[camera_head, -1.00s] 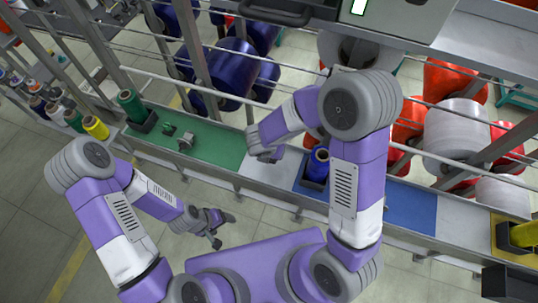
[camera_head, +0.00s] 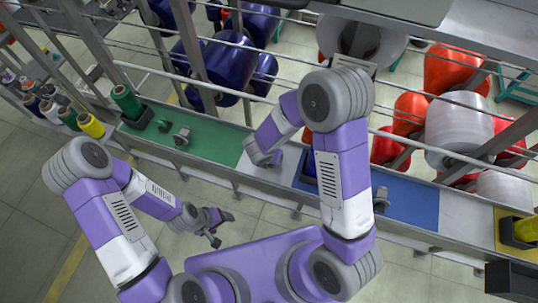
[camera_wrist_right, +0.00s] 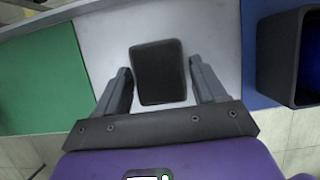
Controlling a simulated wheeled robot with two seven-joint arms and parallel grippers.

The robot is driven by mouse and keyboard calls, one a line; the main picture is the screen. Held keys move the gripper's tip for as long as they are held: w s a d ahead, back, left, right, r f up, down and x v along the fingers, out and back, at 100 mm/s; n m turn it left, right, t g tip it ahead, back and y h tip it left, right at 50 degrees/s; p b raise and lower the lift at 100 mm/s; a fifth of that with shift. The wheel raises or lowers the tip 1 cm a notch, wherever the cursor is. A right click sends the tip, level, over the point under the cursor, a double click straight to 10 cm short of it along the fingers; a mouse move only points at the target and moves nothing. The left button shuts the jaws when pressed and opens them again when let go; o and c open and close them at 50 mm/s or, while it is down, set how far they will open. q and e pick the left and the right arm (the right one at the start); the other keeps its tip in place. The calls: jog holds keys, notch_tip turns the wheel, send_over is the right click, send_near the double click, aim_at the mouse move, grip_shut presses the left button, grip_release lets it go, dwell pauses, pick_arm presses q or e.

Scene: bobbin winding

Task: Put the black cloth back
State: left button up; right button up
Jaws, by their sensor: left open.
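The black cloth (camera_wrist_right: 159,72), a small dark rounded rectangle, lies on the pale section of the bench between the green and blue sections in the right wrist view. My right gripper (camera_wrist_right: 160,90) is open, with one finger on each side of the cloth; I cannot tell whether they touch it. In the head view my right gripper (camera_head: 266,160) is low over this pale section, and the cloth cannot be made out clearly there. My left gripper (camera_head: 221,223) is open and empty, in front of the bench and away from the cloth.
The green section (camera_head: 210,137) holds small metal parts and a green spool (camera_head: 126,101). A dark holder (camera_wrist_right: 303,58) with a blue spool stands right of the cloth, mostly hidden behind my right arm in the head view. Rails and large bobbins (camera_head: 460,132) lie behind the bench.

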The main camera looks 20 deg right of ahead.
jog(key=shift+o, duration=1.4)
jog(key=shift+r+p, duration=0.3)
jog(key=shift+p, duration=0.05)
jog(key=p+v, duration=0.2)
jog(key=v, duration=0.9)
jog(key=shift+s+r, duration=0.15)
jog(key=shift+r, duration=0.2)
jog(key=shift+a, duration=0.1)
